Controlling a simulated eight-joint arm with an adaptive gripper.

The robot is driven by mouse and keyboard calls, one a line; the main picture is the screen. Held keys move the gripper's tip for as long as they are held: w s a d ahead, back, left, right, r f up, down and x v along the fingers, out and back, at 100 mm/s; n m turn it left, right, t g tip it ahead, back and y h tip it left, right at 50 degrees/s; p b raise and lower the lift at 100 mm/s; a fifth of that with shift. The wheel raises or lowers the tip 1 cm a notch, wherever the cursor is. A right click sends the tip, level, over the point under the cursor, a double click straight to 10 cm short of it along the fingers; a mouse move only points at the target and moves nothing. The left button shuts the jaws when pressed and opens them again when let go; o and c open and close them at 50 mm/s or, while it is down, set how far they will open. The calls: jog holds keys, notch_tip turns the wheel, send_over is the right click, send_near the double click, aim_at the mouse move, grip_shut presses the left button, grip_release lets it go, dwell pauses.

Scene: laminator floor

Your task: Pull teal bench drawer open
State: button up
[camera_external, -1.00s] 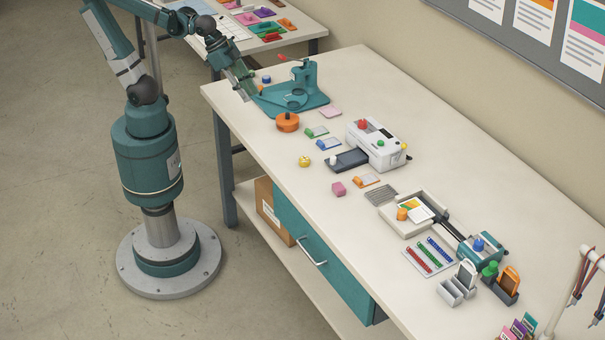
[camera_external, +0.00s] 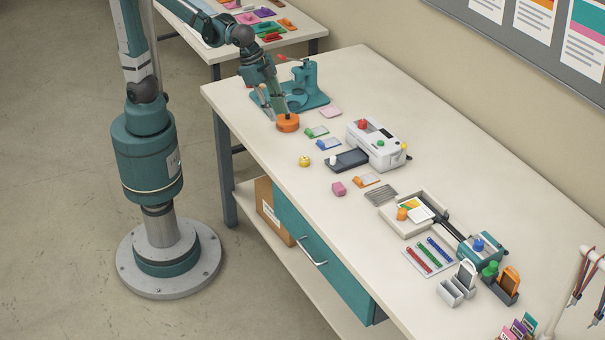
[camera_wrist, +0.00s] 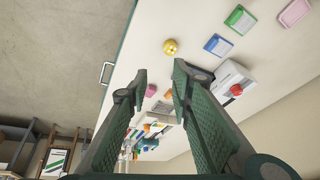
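The teal drawer (camera_external: 335,272) sits under the near side of the white bench top, and its front looks flush with the bench. Its silver bar handle (camera_external: 312,252) is mid-front; in the wrist view the handle (camera_wrist: 106,73) shows left of my fingers, beyond the bench edge. My gripper (camera_external: 276,110) is above the far left end of the bench top, close to the orange round piece, well away from the handle. In the wrist view my gripper (camera_wrist: 160,75) has its two fingers spread apart with nothing between the tips.
The teal press (camera_external: 300,88) stands just behind my gripper, and the orange round piece (camera_external: 288,122) is beside it. A yellow piece (camera_external: 305,160), small cards and the white laminator (camera_external: 377,145) lie along the bench. The floor before the drawer is open.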

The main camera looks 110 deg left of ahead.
jog(key=w+d+f+m+g, duration=0.1)
jog(key=w+d+f, duration=0.3)
jog(key=w+d, duration=0.4)
jog(key=m+g+y+p, duration=0.2)
jog(key=m, duration=0.2)
send_near(307, 252)
jog(key=shift+s+a+f, duration=0.1)
jog(key=shift+a, duration=0.05)
jog(key=shift+w+a+f+b, duration=0.15)
jog(key=shift+a+f+b, duration=0.1)
jog(key=shift+f, duration=1)
jog(key=shift+w+a+f+b, duration=0.1)
jog(key=shift+w+f+b, duration=0.1)
jog(key=shift+f, duration=1.1)
jog(key=shift+w+a+f+b, duration=0.15)
jog(key=shift+a+f+b, duration=0.1)
jog(key=shift+f, duration=1)
jog(key=shift+c, duration=0.7)
grip_shut()
